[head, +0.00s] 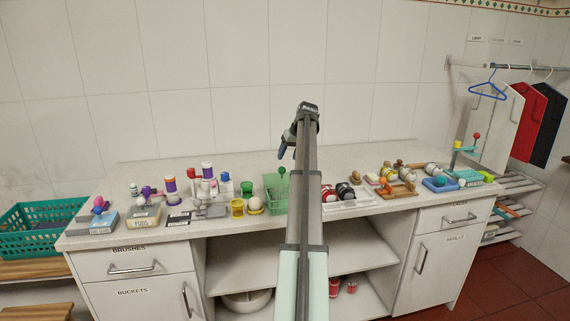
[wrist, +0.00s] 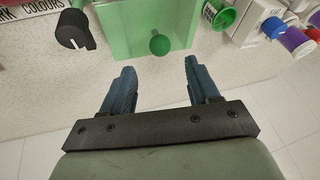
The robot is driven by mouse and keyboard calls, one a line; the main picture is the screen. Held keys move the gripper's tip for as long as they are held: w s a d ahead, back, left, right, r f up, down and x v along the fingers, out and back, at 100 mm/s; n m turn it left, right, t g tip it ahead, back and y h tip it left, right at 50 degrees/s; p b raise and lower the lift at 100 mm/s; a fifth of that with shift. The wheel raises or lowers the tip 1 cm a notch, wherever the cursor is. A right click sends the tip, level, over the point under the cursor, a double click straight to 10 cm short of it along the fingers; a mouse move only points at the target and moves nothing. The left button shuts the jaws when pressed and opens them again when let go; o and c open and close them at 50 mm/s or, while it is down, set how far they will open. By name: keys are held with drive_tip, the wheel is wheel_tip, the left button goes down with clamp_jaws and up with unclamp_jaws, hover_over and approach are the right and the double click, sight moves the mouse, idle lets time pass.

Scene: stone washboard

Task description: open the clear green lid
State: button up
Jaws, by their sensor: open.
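The clear green lid (wrist: 120,22) shows at the top of the wrist view as part of a see-through green box, with a round green knob (wrist: 160,45) near its edge. In the head view the green box (head: 274,194) stands on the counter left of my arm, with the knob (head: 282,171) at its top. I cannot tell where the lid ends and the box begins. My gripper (wrist: 158,68) is open and empty, its blue fingers apart and the knob beyond the gap between them. In the head view my gripper (head: 282,153) is above the box.
A black cylinder (wrist: 75,30) and a green cup (wrist: 218,14) flank the box in the wrist view. Yellow cups (head: 237,207) stand left of it in the head view; a white tray (head: 348,199) with red-and-black rolls is right of my arm. The wall rises behind the counter (head: 235,174).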

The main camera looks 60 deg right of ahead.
drive_tip(key=v, duration=0.6)
drive_tip(key=shift+r, duration=0.2)
